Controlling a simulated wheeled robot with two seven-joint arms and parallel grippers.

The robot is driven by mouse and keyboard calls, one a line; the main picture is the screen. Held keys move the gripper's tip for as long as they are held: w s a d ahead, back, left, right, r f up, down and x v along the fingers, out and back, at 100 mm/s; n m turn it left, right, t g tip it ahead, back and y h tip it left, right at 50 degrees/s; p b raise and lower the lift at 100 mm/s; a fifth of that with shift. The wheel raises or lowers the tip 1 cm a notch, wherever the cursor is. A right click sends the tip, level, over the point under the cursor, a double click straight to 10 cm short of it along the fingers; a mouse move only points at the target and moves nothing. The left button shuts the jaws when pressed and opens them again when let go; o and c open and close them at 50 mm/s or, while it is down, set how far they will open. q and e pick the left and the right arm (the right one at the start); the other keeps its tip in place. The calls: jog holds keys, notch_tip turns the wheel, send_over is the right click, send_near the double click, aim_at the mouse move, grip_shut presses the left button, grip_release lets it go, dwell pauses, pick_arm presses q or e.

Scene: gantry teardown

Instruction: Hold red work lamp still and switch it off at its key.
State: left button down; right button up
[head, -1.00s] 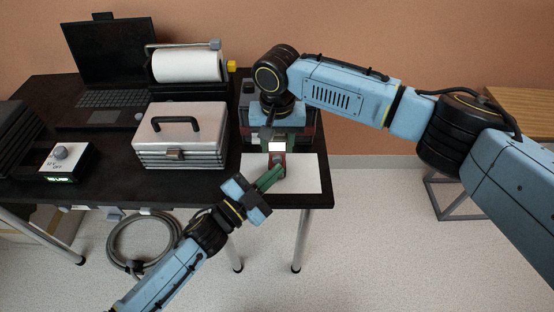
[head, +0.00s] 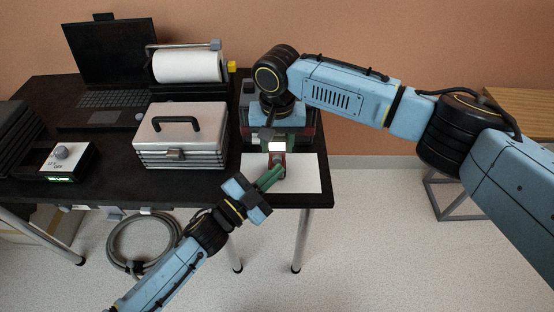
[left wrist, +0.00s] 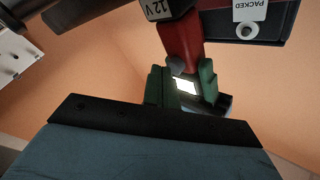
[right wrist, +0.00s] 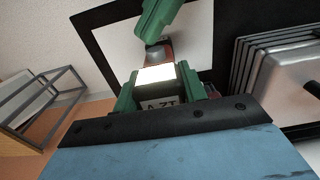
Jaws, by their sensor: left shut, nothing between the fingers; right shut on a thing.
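The red work lamp (head: 278,159) stands over the white sheet at the table's front right corner. Its white face (head: 277,146) glows, also in the left wrist view (left wrist: 184,86) and the right wrist view (right wrist: 156,73). My right gripper (right wrist: 158,88) is shut on the lamp's upper part, with a green finger on each side. My left gripper (head: 270,178) is shut and empty, its green fingertips close to the lamp's front. Its fingers also show in the left wrist view (left wrist: 158,86). A small grey knob-like part (right wrist: 157,52), perhaps the key, sits below the lit face; its setting cannot be read.
A silver case (head: 180,135) stands left of the lamp, with a paper roll (head: 187,66) and a laptop (head: 108,60) behind. A box with a dial (head: 64,160) is at the left. The white sheet (head: 308,175) has free room right of the lamp.

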pick_arm(q)
jog(key=shift+w+a+r, duration=0.15)
jog(key=shift+w+r, duration=0.1)
jog(key=shift+w, duration=0.1)
jog(key=shift+s+f, duration=0.1)
jog(key=shift+s, duration=2.7)
jog(key=shift+f, duration=0.1)
jog(key=s, duration=0.4)
jog(key=shift+s, duration=0.1)
jog(key=shift+w, duration=4.4)
